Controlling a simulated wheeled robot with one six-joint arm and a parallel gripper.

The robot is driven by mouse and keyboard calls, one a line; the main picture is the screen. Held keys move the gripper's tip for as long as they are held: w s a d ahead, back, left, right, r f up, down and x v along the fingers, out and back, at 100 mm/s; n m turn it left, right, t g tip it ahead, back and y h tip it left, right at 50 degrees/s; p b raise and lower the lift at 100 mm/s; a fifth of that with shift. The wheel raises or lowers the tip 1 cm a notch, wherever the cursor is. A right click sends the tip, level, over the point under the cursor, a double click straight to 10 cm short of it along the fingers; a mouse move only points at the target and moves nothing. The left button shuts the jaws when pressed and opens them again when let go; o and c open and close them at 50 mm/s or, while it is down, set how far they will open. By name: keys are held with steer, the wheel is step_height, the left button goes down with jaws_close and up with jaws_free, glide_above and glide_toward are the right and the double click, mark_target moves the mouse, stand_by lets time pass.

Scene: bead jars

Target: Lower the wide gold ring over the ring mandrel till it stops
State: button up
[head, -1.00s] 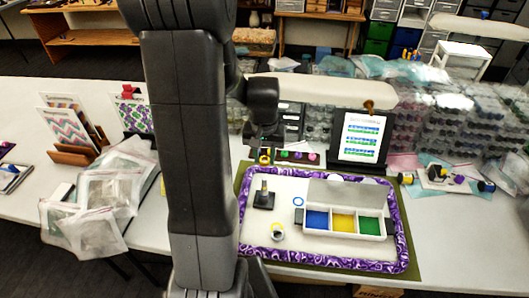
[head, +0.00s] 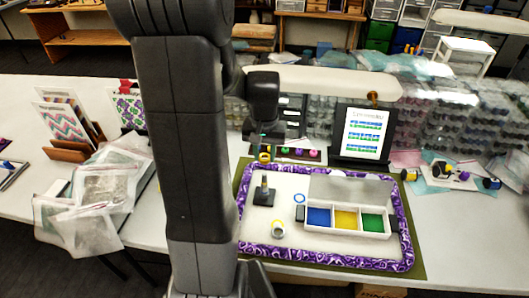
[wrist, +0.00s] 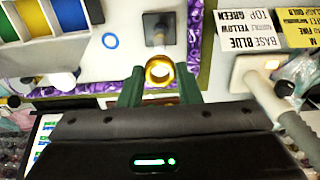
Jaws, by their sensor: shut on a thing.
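My gripper (wrist: 160,86) is shut on the wide gold ring (wrist: 159,70), whose opening faces the wrist camera. In the head view the ring (head: 265,157) shows as a small yellow band under the dark wrist. The ring mandrel (head: 264,181) stands upright on its dark square base on the tray. In the wrist view the mandrel (wrist: 158,33) lies just beyond the ring. The ring appears above the mandrel's tip and apart from it, not around it. The exact height gap is hard to tell.
A dark strip with colored beads (head: 299,154) and a tablet stand (head: 362,138) are behind. The tray around the mandrel is mostly clear.

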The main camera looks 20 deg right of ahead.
mark_target(264, 173)
steer(key=shift+f+b, duration=1.9)
steer(key=shift+f, duration=0.8)
steer(key=shift+f+b, duration=1.55)
steer(key=shift+f, duration=0.65)
stand_by(0.7)
stand_by(0.3)
steer(key=o, duration=1)
steer(key=shift+r, duration=0.15)
step_height(264, 173, up, 14)
steer(key=shift+f+p, duration=0.2)
steer(key=shift+p, duration=0.2)
steer(key=shift+f, duration=0.1)
